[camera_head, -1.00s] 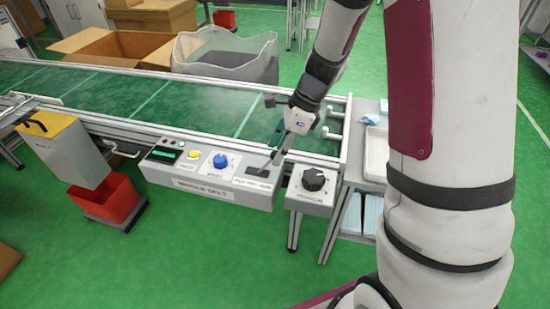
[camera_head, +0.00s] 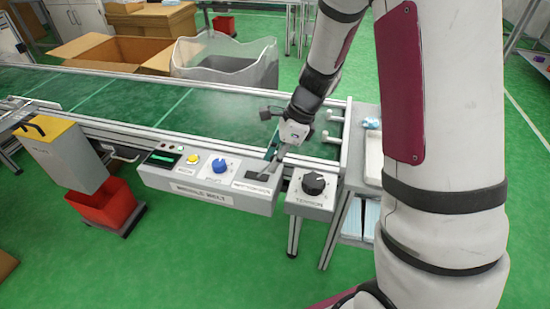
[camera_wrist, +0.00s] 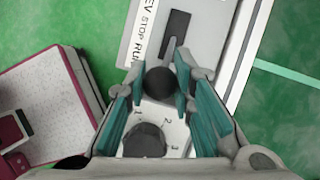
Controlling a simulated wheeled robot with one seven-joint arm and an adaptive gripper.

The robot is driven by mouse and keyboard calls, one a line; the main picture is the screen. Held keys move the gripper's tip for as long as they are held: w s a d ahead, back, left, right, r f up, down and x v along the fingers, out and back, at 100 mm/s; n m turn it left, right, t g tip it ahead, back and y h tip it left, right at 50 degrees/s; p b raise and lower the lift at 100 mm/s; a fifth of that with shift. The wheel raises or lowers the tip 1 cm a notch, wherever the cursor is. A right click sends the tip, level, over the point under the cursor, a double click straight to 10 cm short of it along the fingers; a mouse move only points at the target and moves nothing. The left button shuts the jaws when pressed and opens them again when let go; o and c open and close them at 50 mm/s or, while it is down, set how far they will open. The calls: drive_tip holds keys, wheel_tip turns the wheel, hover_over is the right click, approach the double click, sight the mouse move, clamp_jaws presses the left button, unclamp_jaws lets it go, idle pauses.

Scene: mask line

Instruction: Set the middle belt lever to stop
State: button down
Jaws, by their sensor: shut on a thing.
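The middle belt lever has a black ball knob (camera_wrist: 160,84) and a grey stem. In the wrist view the stem rises from a dark slot (camera_wrist: 178,27) beside the words STOP and RUN, with the start of another word cut off. The knob appears toward the RUN end, but perspective leaves the exact setting unclear. My gripper (camera_wrist: 163,88) is shut around the knob, with teal finger pads on both sides. In the head view my gripper (camera_head: 275,157) is over the right end of the grey control box (camera_head: 205,188) labelled MIDDLE BELT, and hides the knob.
A black tension dial (camera_head: 313,183) sits just right of the box and below my gripper in the wrist view. A blue knob (camera_head: 219,166) and yellow button (camera_head: 192,159) are to the left. The green conveyor (camera_head: 150,100) runs behind.

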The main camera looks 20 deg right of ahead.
drive_tip(key=shift+a+r+p, duration=0.15)
drive_tip(key=shift+r+p, duration=0.05)
drive_tip(key=shift+p, duration=0.6)
drive_tip(key=p, duration=0.1)
drive_tip(key=h+p, duration=0.1)
drive_tip(key=p, duration=0.1)
drive_tip(key=shift+w+a+r+g, duration=0.2)
drive_tip(key=shift+a+r+g, duration=0.1)
drive_tip(key=shift+g, duration=0.1)
drive_tip(key=w+a+g+h+p, duration=0.1)
drive_tip(key=p, duration=0.4)
drive_tip(key=shift+a+r+h, duration=0.15)
drive_tip(key=shift+h, duration=0.15)
drive_tip(key=shift+w+a+r+p, duration=0.1)
drive_tip(key=shift+w+a+p, duration=0.85)
drive_tip(key=shift+a+p, duration=0.2)
drive_tip(key=c, duration=1.3)
unclamp_jaws()
drive_tip(key=shift+c, duration=0.2)
